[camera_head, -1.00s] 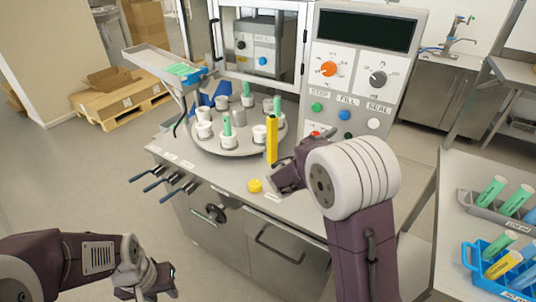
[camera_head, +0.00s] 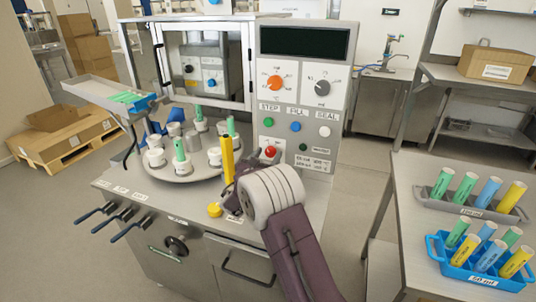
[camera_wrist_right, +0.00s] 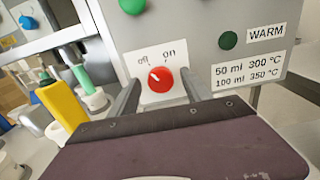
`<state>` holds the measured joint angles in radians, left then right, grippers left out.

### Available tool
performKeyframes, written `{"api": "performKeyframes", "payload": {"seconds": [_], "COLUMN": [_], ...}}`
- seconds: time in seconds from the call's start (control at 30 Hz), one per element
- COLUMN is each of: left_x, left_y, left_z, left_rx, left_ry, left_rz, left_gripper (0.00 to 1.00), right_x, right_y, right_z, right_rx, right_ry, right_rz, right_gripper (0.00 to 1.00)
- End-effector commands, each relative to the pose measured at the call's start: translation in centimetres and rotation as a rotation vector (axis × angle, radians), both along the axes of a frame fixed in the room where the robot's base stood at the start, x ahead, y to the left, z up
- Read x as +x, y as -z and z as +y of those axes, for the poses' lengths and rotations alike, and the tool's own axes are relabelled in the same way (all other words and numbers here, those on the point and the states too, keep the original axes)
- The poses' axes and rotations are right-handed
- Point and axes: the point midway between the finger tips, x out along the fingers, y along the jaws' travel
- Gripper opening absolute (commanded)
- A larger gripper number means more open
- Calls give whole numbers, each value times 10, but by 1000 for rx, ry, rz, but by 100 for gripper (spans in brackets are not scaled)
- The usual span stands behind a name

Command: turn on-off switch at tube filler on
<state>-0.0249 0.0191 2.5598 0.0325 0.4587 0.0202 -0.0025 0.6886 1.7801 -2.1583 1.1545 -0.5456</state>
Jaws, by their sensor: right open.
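The on-off switch is a red round knob (camera_head: 270,152) low on the tube filler's grey control panel (camera_head: 309,40). In the right wrist view the knob (camera_wrist_right: 161,81) sits under "off" and "on" labels, and its white mark points up-left, toward "off". My right gripper (camera_wrist_right: 160,92) is open, with one finger on each side of the knob; whether they touch it I cannot tell. In the head view this gripper (camera_head: 258,163) is partly hidden by my wrist. My left gripper is not in view.
A yellow button (camera_head: 214,210) is on the machine's front top. Tube racks stand on the right table (camera_head: 415,231).

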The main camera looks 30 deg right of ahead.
Motion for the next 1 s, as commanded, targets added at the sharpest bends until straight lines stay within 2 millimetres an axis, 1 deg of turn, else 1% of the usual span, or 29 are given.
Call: {"api": "performKeyframes", "payload": {"seconds": [0.1, 0.27, 0.3, 0.37, 0.4, 0.5, 0.67, 0.77, 0.87, 1.0], "left_x": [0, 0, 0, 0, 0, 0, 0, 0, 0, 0], "left_y": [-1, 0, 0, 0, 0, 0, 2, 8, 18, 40], "left_z": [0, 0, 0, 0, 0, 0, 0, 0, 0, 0], "left_rx": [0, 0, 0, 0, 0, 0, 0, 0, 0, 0], "left_ry": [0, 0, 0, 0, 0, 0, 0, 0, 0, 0], "left_rz": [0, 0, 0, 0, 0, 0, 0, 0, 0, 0], "left_gripper": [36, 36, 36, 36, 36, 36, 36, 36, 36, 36], "right_x": [3, 3, 3, 3, 3, 3, 3, 3, 3, 2], "right_y": [0, 0, 0, 0, 0, 0, 1, 3, 5, 8], "right_z": [-4, -4, -4, -4, -4, -4, -4, -4, -4, -4], "right_rx": [-1, -1, -1, -1, -1, -1, 4, 17, 43, 99], "right_ry": [0, 0, 0, 0, 0, 0, 0, 0, 1, 1], "right_rz": [-1, -1, -1, -1, -1, -1, -6, -21, -52, -120], "right_gripper": [57, 57, 54, 37, 26, 0, 0, 0, 0, 0]}}
